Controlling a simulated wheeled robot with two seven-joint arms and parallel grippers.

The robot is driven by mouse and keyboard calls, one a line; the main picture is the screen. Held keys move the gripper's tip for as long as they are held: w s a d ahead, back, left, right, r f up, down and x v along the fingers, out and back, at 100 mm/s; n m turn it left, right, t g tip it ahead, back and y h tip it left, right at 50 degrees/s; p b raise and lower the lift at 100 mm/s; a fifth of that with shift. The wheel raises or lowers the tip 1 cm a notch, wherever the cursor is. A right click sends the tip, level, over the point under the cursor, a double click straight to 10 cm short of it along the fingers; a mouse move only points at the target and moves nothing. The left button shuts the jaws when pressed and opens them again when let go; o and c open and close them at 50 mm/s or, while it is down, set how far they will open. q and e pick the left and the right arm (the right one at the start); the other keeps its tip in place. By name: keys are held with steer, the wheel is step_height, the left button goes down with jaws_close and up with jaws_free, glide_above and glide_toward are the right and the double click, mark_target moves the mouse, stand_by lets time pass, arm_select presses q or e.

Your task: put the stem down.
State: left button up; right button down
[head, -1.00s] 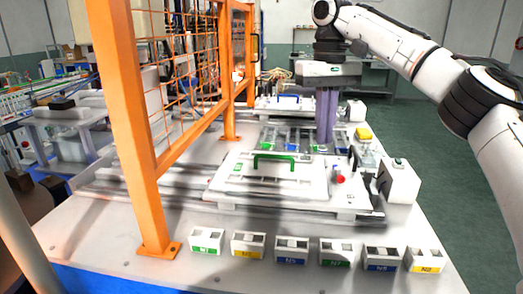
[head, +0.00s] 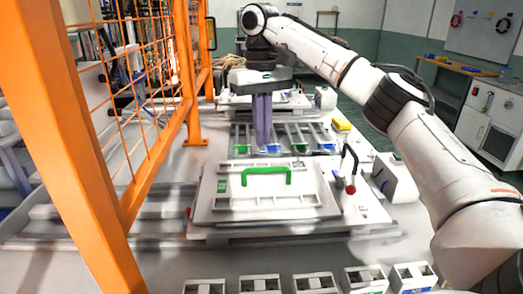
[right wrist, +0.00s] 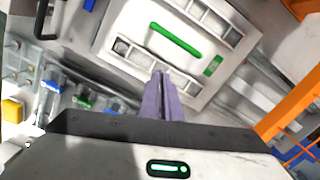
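My right gripper (head: 262,122) points down over the slotted rack (head: 318,135), behind the white plate with a green handle. Its purple fingers are close together; they also show in the right wrist view (right wrist: 160,88). I make out no stem between the fingertips, though a very thin one could be hidden. I cannot pick out a stem elsewhere. The rack holds several pale bars with blue and green ends. My left gripper is out of view.
The white plate with a green handle (head: 266,178) lies in front of the rack. A red-knobbed lever (head: 351,188) and a white box (head: 396,178) stand right of it. Small labelled blocks (head: 316,284) line the front. An orange mesh fence (head: 130,110) stands left.

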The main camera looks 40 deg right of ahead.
mark_target(262, 152)
step_height(262, 152, down, 5)
steer(key=shift+r, duration=0.2)
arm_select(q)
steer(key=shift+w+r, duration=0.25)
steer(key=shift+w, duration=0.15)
arm_select(e)
steer(key=shift+f, duration=0.15)
steer(key=c, duration=2)
jaws_free()
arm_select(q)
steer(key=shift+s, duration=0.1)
arm_select(e)
steer(key=shift+w+r, duration=0.1)
steer(key=shift+r, duration=0.15)
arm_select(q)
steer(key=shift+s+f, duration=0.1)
arm_select(e)
step_height(262, 152, up, 12)
steer(key=shift+w, duration=0.25)
